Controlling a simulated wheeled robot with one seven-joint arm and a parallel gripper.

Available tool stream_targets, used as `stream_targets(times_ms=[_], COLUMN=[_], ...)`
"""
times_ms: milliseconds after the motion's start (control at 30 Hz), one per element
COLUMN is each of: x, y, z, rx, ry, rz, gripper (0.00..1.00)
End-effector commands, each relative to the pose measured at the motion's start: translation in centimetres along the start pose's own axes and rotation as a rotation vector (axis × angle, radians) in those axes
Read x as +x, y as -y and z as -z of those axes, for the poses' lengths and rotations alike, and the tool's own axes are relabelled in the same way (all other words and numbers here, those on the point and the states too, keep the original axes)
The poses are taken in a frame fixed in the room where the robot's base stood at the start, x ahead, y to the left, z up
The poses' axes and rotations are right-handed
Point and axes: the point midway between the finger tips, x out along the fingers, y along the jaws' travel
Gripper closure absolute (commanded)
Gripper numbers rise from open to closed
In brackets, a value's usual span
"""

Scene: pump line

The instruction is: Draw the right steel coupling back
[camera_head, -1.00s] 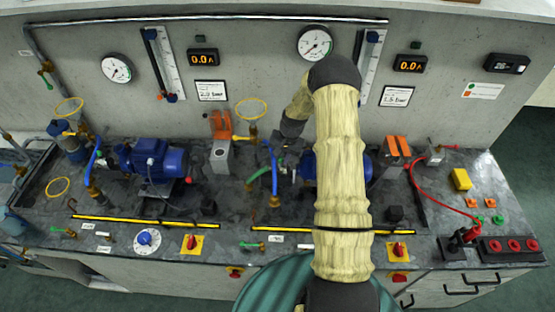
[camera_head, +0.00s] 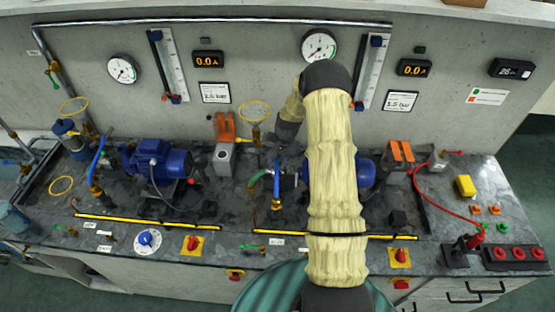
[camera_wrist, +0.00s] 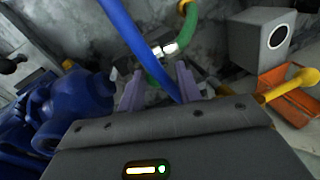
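A steel coupling (camera_wrist: 165,48), bright silver with a dark band, shows in the wrist view just beyond my fingertips. No finger visibly closes on the coupling. In the head view my forearm covers part of the right blue pump (camera_head: 366,172), and the gripper is hard to make out beside the green hose (camera_head: 258,178).
A grey block (camera_wrist: 250,38) with a round opening and an orange bracket with a yellow handle (camera_wrist: 292,84) stand at the right in the wrist view. The blue pump body (camera_wrist: 75,105) is close at the left. A red cable (camera_head: 440,204) lies at the bench's right.

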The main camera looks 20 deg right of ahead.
Motion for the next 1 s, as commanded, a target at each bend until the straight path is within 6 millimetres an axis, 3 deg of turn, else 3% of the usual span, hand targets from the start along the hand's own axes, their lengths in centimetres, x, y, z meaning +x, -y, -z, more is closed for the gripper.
stream_targets(times_ms=[300, 467, 1000], x=[-0.1, -1.3, -10.7], y=[0.0, 0.0, 0.0], z=[0.0, 0.1, 0.1], rx=[-0.001, -0.001, -0.001], ry=[-0.001, -0.003, -0.005], rz=[0.001, 0.001, 0.001], gripper=[0.68, 0.68, 0.68])
